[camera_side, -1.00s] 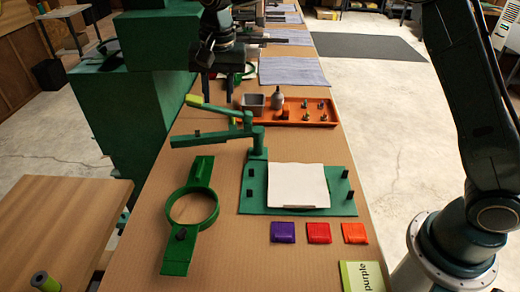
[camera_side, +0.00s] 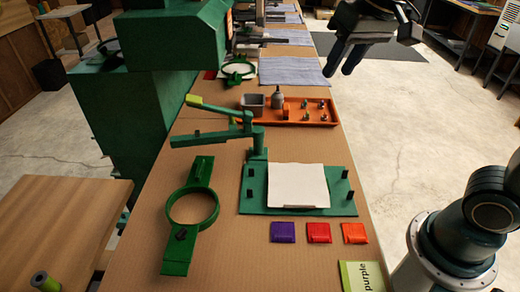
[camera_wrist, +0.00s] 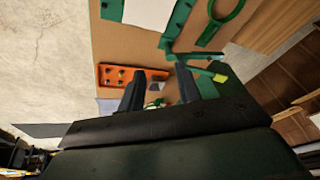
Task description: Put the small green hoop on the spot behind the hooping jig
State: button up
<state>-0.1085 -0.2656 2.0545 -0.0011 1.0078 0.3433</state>
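A green hoop with a pale inside (camera_side: 238,70) lies on the long table behind the orange tray. A bit of it shows low between my fingers in the wrist view (camera_wrist: 156,103), the rest hidden by my gripper. The hooping jig is a green board (camera_side: 255,205) with a white sheet on top and a green lever arm behind it. My gripper (camera_side: 341,68) hangs in the air, right of the table's far part and apart from the hoop. In the wrist view its two fingers (camera_wrist: 160,78) stand apart with nothing held between them.
An orange tray (camera_side: 300,122) with a grey bin, a bottle and small parts stands behind the jig. A larger green ring with bars (camera_side: 192,207) lies left of the jig. Purple, red and orange packets lie in front. A tall green machine (camera_side: 130,90) borders the table's left edge.

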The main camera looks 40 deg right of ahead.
jog(key=s+d+f+n, duration=0.1)
jog(key=s+f, duration=0.1)
jog(key=s, duration=0.4)
jog(key=s+d+f+n+t, duration=0.1)
jog(key=s+d+f, duration=0.1)
jog(key=s, duration=0.5)
jog(key=shift+d+f+n+t, duration=0.2)
jog(key=shift+f+n+t, duration=0.1)
jog(key=shift+f, duration=0.2)
jog(key=shift+c, duration=0.4)
